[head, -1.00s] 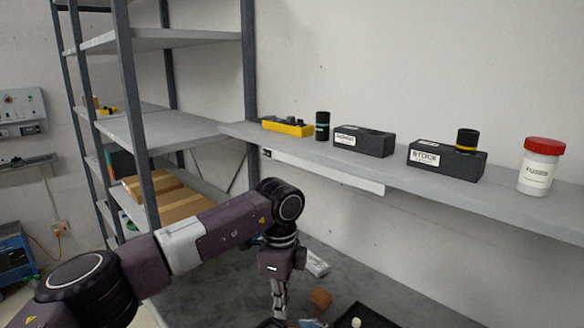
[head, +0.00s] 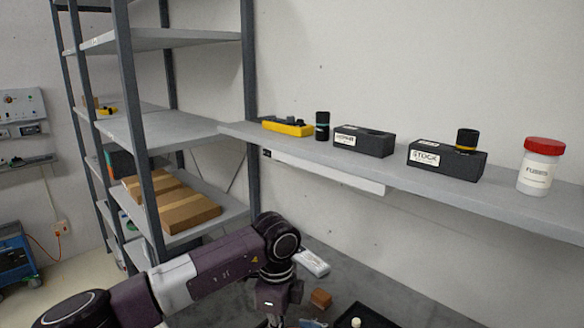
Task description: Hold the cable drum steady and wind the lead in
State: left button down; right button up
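No cable drum or lead can be made out in the head view. My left arm comes in from the left and reaches down over the grey bench (head: 345,283). My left gripper (head: 273,320) points down at the bottom edge of the picture. Its fingertips are cut off or too small to read, so I cannot tell whether it is open or holds anything. My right gripper is not in view.
A brown block (head: 320,299), a pale device (head: 312,263) and a black tray (head: 366,317) lie near my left gripper. A wall shelf above carries a yellow tray (head: 289,127), labelled dark boxes (head: 447,161) and a red-lidded jar (head: 540,168). Metal shelving (head: 190,133) stands at left.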

pick_arm(q)
jog(key=shift+f, duration=0.35)
jog(key=shift+d, duration=0.4)
dwell(0.4)
jog(key=shift+w+r, duration=0.1)
jog(key=shift+w, duration=0.15)
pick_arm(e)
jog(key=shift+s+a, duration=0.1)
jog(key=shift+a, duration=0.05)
pick_arm(q)
jog(key=shift+w+d, duration=0.25)
jog(key=shift+w, duration=0.5)
jog(key=shift+w+d, duration=0.25)
jog(key=shift+d, duration=0.05)
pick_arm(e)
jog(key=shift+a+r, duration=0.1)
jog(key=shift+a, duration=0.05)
pick_arm(q)
jog(key=shift+w, duration=0.1)
jog(key=shift+w+a, duration=0.2)
jog(key=shift+a, duration=0.05)
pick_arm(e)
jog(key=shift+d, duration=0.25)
pick_arm(q)
notch_tip(320, 180, up, 6)
jog(key=shift+a, duration=0.35)
